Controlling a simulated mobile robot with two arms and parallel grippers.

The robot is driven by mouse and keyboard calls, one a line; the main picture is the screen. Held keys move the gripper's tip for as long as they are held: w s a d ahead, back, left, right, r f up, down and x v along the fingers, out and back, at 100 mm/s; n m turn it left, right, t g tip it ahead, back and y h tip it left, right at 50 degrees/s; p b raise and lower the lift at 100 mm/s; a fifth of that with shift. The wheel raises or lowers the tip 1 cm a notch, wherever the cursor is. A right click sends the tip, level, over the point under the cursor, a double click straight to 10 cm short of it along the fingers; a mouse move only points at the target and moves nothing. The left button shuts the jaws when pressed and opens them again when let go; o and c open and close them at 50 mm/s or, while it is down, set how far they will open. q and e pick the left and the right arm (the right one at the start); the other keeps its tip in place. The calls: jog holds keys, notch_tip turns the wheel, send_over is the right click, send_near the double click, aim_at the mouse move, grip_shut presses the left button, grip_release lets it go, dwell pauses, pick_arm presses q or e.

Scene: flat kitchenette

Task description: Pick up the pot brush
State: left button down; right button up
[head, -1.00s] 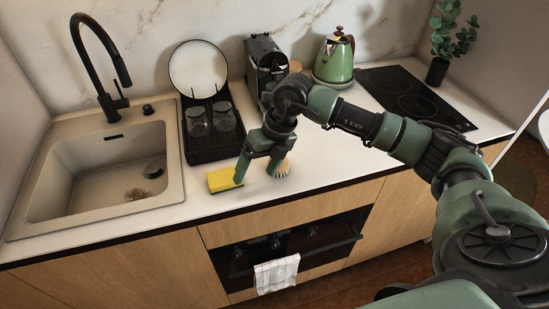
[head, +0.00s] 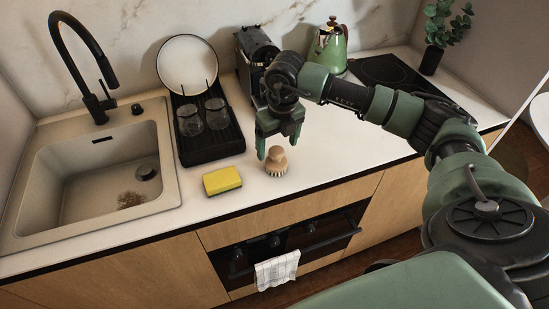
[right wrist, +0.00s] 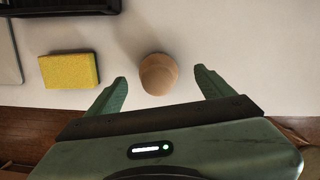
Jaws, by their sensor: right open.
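The pot brush (head: 276,161) stands upright on the white counter near its front edge, wooden knob up and pale bristles down. In the right wrist view its round knob (right wrist: 159,74) shows between the two fingertips, touching neither. My right gripper (head: 279,148) is open and empty, fingers pointing down, just above and behind the brush in the head view. Its green fingers also show in the right wrist view (right wrist: 160,86). My left gripper is not in view.
A yellow sponge (head: 222,181) lies left of the brush. A black rack (head: 213,149) with glasses and a plate stands behind it, with the sink (head: 97,180) further left. A coffee machine (head: 251,55) and green kettle (head: 328,48) stand behind. Counter right of the brush is clear.

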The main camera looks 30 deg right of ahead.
aim_at(276, 157)
jog(key=shift+s+a+f+p, duration=0.15)
jog(key=shift+s+f+p, duration=0.1)
jog(key=shift+f+p, duration=0.6)
jog(key=f, duration=0.1)
jog(key=f+p, duration=0.1)
jog(key=shift+w+f, duration=0.35)
jog(key=shift+f, duration=0.05)
jog(key=shift+w+f, duration=0.1)
jog(key=shift+f, duration=0.4)
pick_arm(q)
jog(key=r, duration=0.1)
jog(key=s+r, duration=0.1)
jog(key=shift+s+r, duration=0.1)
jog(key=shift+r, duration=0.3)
pick_arm(e)
jog(key=c, duration=1.4)
